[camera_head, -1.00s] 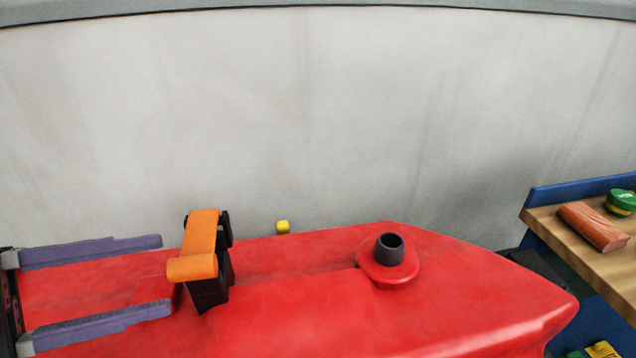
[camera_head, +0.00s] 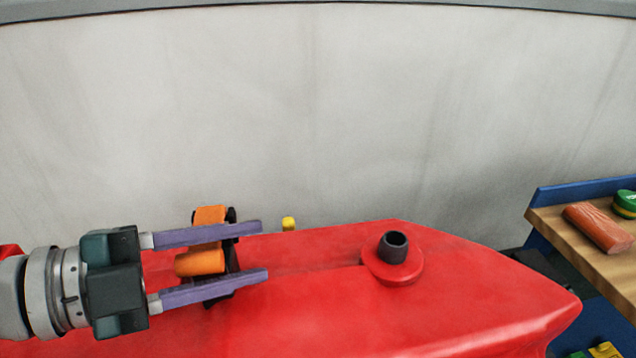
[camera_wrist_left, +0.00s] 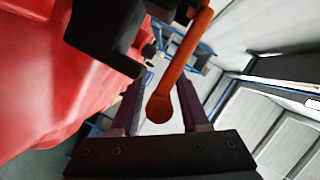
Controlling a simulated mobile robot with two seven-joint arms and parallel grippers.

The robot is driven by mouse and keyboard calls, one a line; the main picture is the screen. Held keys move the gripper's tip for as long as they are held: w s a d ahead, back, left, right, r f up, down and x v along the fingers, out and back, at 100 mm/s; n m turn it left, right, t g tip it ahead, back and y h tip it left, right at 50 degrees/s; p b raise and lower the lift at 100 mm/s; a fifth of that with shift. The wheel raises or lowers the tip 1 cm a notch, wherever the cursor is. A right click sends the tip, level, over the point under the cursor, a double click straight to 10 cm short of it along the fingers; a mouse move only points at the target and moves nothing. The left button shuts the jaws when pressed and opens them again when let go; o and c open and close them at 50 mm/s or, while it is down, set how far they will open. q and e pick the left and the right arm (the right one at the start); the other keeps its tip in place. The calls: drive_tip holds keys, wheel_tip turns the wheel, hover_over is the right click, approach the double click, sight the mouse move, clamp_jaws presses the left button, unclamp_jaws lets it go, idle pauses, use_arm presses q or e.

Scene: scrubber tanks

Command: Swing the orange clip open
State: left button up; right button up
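The orange clip (camera_head: 201,262) sits in a black bracket (camera_head: 231,258) on top of the red scrubber tank (camera_head: 340,305). My left gripper (camera_head: 264,250) is open, with its two purple fingers on either side of the clip in the head view. The fingers reach past the clip, and part of it is hidden behind the upper finger. In the left wrist view the clip (camera_wrist_left: 183,68) runs down to a rounded end between the open fingers. I cannot tell whether either finger touches it. My right gripper is not in view.
A dark pipe stub (camera_head: 393,247) stands on the tank to the right. A small yellow piece (camera_head: 288,223) shows behind the tank's far edge. A wooden-topped blue bench (camera_head: 560,222) with a reddish block (camera_head: 598,228) and a green object (camera_head: 625,204) stands at the right.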

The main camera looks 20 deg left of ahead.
use_arm(q)
clamp_jaws()
drive_tip(key=shift+f, duration=0.1)
idle(1.0)
